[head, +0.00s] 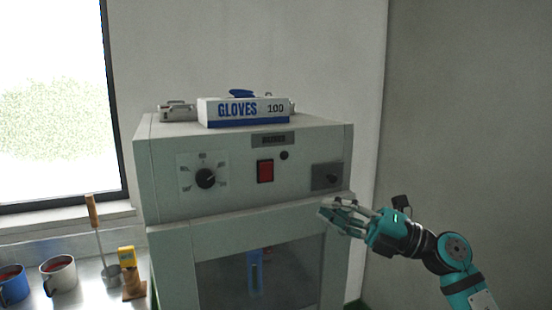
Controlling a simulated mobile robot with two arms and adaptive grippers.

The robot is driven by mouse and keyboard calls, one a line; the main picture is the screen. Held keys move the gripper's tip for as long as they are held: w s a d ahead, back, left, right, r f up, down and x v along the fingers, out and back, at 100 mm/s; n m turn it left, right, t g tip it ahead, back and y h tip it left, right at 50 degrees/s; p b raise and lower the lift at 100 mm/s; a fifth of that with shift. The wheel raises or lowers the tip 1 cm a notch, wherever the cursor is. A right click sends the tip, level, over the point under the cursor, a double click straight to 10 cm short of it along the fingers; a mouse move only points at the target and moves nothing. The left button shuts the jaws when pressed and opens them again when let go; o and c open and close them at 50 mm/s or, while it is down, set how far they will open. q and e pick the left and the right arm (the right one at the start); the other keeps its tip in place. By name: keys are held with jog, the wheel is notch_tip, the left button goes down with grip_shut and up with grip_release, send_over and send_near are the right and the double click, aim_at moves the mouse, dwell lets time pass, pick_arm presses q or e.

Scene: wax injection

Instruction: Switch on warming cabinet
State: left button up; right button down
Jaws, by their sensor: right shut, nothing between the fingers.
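The warming cabinet (235,217) is a pale grey box with a control panel on top and a windowed door below. A red rocker switch (265,171) sits in the middle of the panel. A black dial (205,178) is to its left, and a small dark round indicator (284,155) is above right. A dark latch plate (327,177) is at the panel's right. My right gripper (327,212) is shut and empty in front of the cabinet's right side, just below the latch plate and to the lower right of the switch. My left gripper is not in view.
A box of gloves (243,111) and a metal item (177,111) lie on top of the cabinet. On the steel counter at left stand a white mug (59,274), a blue mug (13,285), a ladle (98,235) and a yellow item (127,257). A window is behind.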

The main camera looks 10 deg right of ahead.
aim_at(266, 172)
dwell(0.3)
jog(key=shift+w+d+r+p+x, duration=0.1)
jog(key=shift+w+d+p+x, duration=0.5)
jog(key=shift+x, duration=1.55)
jog(key=shift+w+a+r+p+x, duration=0.15)
jog(key=shift+p+x, duration=0.8)
jog(key=shift+x, duration=1.2)
jog(key=shift+w+d+r+p+x, duration=0.1)
jog(key=shift+w+d+p+x, duration=0.5)
jog(key=shift+x, duration=1.55)
jog(key=shift+s+a+p, duration=0.25)
jog(key=shift+a+p, duration=0.05)
jog(key=shift+a, duration=0.05)
